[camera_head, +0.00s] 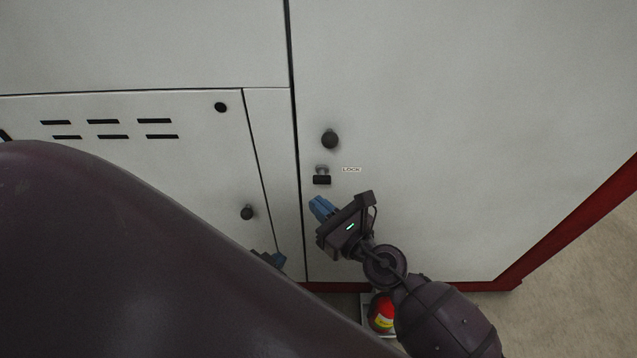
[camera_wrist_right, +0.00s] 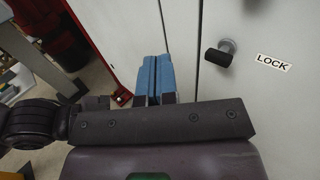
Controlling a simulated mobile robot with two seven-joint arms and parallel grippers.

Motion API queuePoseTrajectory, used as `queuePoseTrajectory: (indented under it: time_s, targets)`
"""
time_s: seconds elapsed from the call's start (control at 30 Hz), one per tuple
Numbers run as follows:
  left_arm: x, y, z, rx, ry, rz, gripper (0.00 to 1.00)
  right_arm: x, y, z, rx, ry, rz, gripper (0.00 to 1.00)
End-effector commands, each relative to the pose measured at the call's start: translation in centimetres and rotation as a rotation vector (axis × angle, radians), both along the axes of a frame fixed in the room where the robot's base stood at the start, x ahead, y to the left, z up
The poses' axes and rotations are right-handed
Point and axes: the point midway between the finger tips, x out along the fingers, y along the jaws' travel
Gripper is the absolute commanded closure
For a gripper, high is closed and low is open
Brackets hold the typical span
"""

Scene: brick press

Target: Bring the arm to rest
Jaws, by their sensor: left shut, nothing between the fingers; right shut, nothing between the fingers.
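My right gripper (camera_head: 321,208) has blue fingers and is shut and empty. It is just below the dark lock handle (camera_head: 322,179) on the white cabinet door, beside a LOCK label (camera_head: 351,170). In the right wrist view the shut fingers (camera_wrist_right: 155,79) show side by side, with the lock handle (camera_wrist_right: 220,54) to their right and apart from them. My left gripper (camera_head: 271,259) is lower, in front of the cabinet's lower part, shut and empty. My large dark arm link hides much of the lower left.
A round black knob (camera_head: 330,139) sits above the lock. Another knob (camera_head: 247,212) is on the left panel, near vent slots (camera_head: 103,122). A red base edge (camera_head: 560,233) borders the cabinet. A red and yellow object (camera_head: 383,312) is below it. Bare floor (camera_head: 590,290) shows at right.

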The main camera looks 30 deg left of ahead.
Motion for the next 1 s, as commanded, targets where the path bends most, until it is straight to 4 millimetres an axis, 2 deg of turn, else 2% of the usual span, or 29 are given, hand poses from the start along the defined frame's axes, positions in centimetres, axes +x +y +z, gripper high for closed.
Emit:
queuePoseTrajectory:
  time_s: [0.2,0.47,0.57,0.67,0.77,0.87,1.0]
  targets:
    - [0.1,0.0,0.5,0.001,-0.001,0.001,1.00,-1.2,-0.8,0.0,0.000,0.000,-0.001,1.00]
    - [0.2,0.0,0.7,0.000,-0.005,0.000,1.00,-1.3,-0.8,-0.1,0.001,0.009,-0.001,1.00]
    - [0.3,0.0,0.8,0.000,-0.008,-0.001,1.00,-1.2,-0.9,-0.1,0.016,0.061,-0.006,1.00]
    - [0.5,-0.1,0.9,0.000,-0.011,-0.001,1.00,-0.8,-1.0,0.2,0.069,0.203,-0.031,1.00]
    - [0.6,-0.1,1.0,0.000,-0.013,-0.002,1.00,0.1,-1.2,1.7,0.185,0.448,-0.067,1.00]
    - [0.6,-0.1,1.0,0.000,-0.015,-0.003,1.00,2.9,-2.4,4.4,0.358,0.724,-0.124,1.00]
    - [0.6,-0.1,1.0,0.000,-0.015,-0.003,1.00,6.6,-5.8,6.6,0.643,1.128,-0.209,1.00]
